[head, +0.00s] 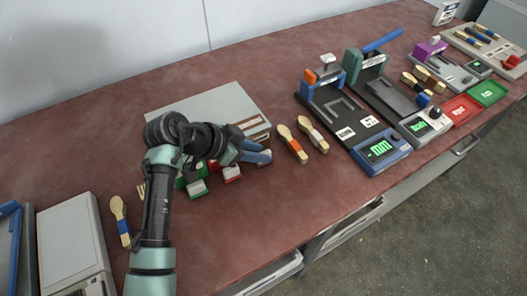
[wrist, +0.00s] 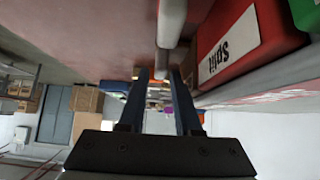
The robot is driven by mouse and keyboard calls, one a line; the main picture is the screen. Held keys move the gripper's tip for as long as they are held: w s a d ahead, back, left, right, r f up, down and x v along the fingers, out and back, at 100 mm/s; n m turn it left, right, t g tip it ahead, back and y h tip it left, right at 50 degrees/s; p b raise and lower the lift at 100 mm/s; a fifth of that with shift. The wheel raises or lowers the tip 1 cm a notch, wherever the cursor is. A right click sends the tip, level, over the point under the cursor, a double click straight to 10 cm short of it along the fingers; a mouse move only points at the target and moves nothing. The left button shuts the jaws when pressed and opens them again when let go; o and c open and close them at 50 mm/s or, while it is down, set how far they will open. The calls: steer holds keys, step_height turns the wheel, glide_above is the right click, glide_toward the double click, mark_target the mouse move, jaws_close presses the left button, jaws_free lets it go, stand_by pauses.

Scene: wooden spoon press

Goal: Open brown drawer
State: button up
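The grey cabinet (head: 215,103) sits on the table, with brown drawer fronts (head: 258,128) at its right end. My gripper (head: 262,153) is low in front of this end, its blue fingers partly covering the fronts. In the wrist view the dark fingers (wrist: 161,78) stand apart with a narrow gap. A pale grey bar (wrist: 171,22), apparently a handle, ends at the tips, in line with the gap. Whether the fingers touch it cannot be told. A dark brown surface (wrist: 207,25) shows beside it.
A red drawer (head: 231,173) and a green drawer (head: 197,188) stick out left of my gripper; the red one's label reads "Split" in the wrist view (wrist: 232,42). Blue and green presses stand further right. The front table area is clear.

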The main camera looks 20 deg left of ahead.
steer(key=shift+x, duration=1.2)
jaws_close()
steer(key=shift+a, duration=0.1)
stand_by(0.5)
